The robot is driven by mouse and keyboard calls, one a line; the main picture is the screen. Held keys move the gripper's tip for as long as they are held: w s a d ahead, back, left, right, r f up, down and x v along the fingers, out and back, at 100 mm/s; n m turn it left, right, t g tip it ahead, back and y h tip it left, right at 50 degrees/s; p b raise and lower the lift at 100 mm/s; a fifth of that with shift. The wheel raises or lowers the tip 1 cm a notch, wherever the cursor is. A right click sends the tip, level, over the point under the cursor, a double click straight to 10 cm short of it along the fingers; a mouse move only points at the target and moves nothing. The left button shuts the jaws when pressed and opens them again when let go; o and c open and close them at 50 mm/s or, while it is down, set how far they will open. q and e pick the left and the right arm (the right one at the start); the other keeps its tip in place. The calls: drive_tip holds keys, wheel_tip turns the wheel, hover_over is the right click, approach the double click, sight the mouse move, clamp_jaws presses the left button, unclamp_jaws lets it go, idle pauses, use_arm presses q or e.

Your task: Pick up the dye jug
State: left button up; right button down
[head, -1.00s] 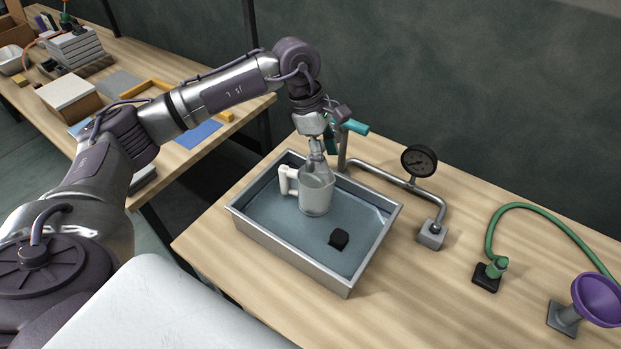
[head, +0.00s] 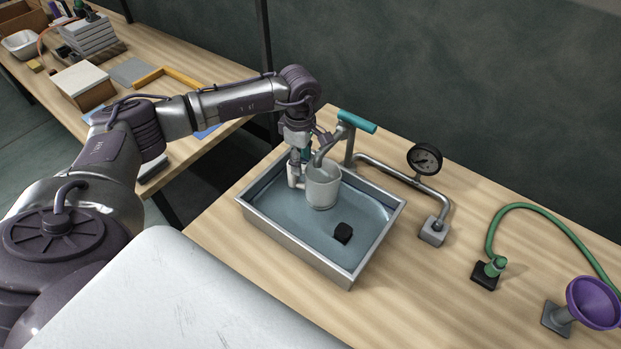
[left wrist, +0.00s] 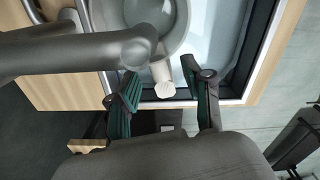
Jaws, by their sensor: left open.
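The dye jug (head: 323,189) is a pale grey cup-like vessel with a white handle on its left side. It stands upright in a metal basin (head: 290,252). My left gripper (head: 297,165) is open at the jug's handle, on the jug's left. In the left wrist view the open left gripper (left wrist: 160,74) has its two green-lined fingers on either side of the white handle, and the jug (left wrist: 152,16) shows at the top. I cannot tell whether the fingers touch the handle. My right gripper is not in view.
A tap with a teal lever (head: 357,122) stands behind the basin; its grey spout hangs over the jug. A black block (head: 342,233) lies in the basin. A gauge (head: 425,159), green hose (head: 520,206) and purple funnel (head: 594,301) stand to the right.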

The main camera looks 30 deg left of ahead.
use_arm(q)
wheel_tip(320, 180, down, 3)
drive_tip(key=shift+w+f+p, duration=0.1)
drive_tip(key=shift+p, duration=0.25)
drive_tip(key=shift+c, duration=0.3)
clamp_jaws()
